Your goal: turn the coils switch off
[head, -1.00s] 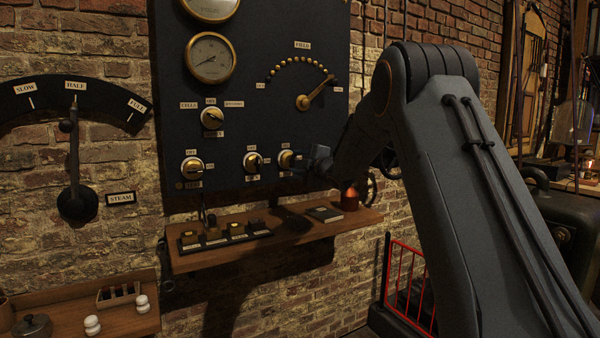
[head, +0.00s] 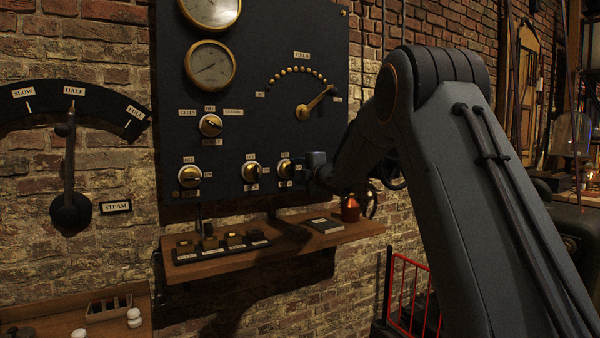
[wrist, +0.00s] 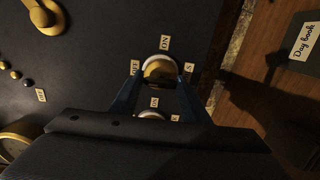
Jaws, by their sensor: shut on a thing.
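The coils switch is a round brass knob (head: 285,168) with a pale rim, the rightmost of the lower row on the dark panel. My gripper (head: 300,168) reaches it from the right. In the wrist view the knob (wrist: 160,70) sits between my two fingers (wrist: 162,84), which are shut on it. An OFF label (wrist: 135,68) is on its left there, an ON label (wrist: 164,42) above it, and a partly hidden label ending in S (wrist: 188,70) on its right. I cannot tell which way the knob points.
A neighbouring knob (head: 251,172) is close on the left, with another (head: 190,176) farther left. A brass field lever (head: 315,103) is above. A wooden shelf (head: 345,232) below holds a day book (head: 324,225) and a copper-coloured pot (head: 350,208).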

